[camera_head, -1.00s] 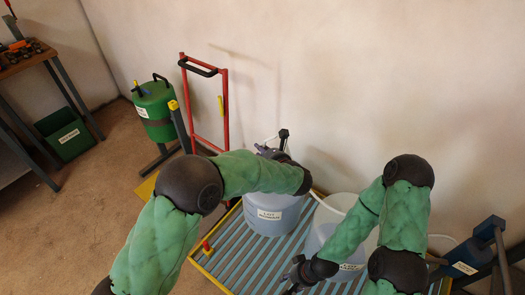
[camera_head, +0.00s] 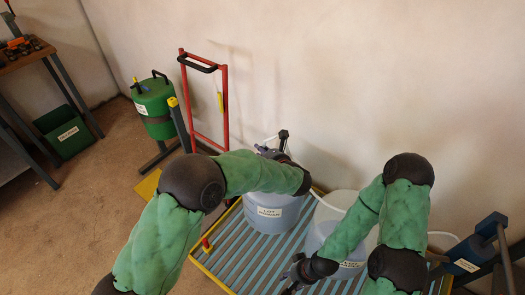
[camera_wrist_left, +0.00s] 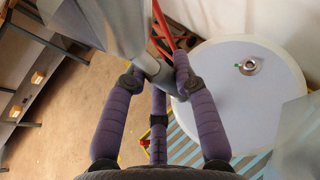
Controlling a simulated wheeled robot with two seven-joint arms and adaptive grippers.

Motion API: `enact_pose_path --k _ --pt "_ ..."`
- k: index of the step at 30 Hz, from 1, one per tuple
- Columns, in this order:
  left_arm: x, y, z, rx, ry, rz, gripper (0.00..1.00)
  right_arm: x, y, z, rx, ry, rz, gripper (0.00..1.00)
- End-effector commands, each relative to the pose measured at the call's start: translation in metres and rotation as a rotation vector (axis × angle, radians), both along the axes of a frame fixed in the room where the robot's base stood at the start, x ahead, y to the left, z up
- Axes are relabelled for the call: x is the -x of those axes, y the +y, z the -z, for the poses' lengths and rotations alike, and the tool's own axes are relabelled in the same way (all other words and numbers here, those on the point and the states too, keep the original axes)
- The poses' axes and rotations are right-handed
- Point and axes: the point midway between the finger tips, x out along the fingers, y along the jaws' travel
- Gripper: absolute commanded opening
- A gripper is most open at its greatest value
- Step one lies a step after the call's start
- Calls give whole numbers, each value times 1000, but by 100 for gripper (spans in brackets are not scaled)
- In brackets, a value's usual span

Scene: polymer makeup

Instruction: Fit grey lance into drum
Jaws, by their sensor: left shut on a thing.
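My left gripper (camera_wrist_left: 155,80) is shut on the grey lance (camera_wrist_left: 112,22), a wide metallic body across the upper left of the left wrist view. In the head view, this gripper (camera_head: 275,152) is above the left drum (camera_head: 270,213), mostly behind my own forearm. The drum's pale round lid (camera_wrist_left: 225,100) lies below and right of the fingers in the wrist view. Its small ringed opening (camera_wrist_left: 250,65) has a green dot beside it. The lance's lower end is hidden. My right gripper (camera_head: 292,280) is low, beside the other drum; its jaws are unclear.
A second pale drum (camera_head: 318,228) stands to the right on the same slatted pallet (camera_head: 215,262) with a yellow edge. A red trolley frame (camera_head: 226,115) and a green tank (camera_head: 153,103) stand at left. A blue device (camera_head: 466,252) is at right. Floor at left is open.

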Motion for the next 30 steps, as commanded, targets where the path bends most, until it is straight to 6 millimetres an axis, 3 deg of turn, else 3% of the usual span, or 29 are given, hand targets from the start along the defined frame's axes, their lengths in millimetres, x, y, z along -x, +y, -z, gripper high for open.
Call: enact_pose_path --k 30 --pt "0 0 22 0 0 -1 0 0 0 3 0 0 0 40"
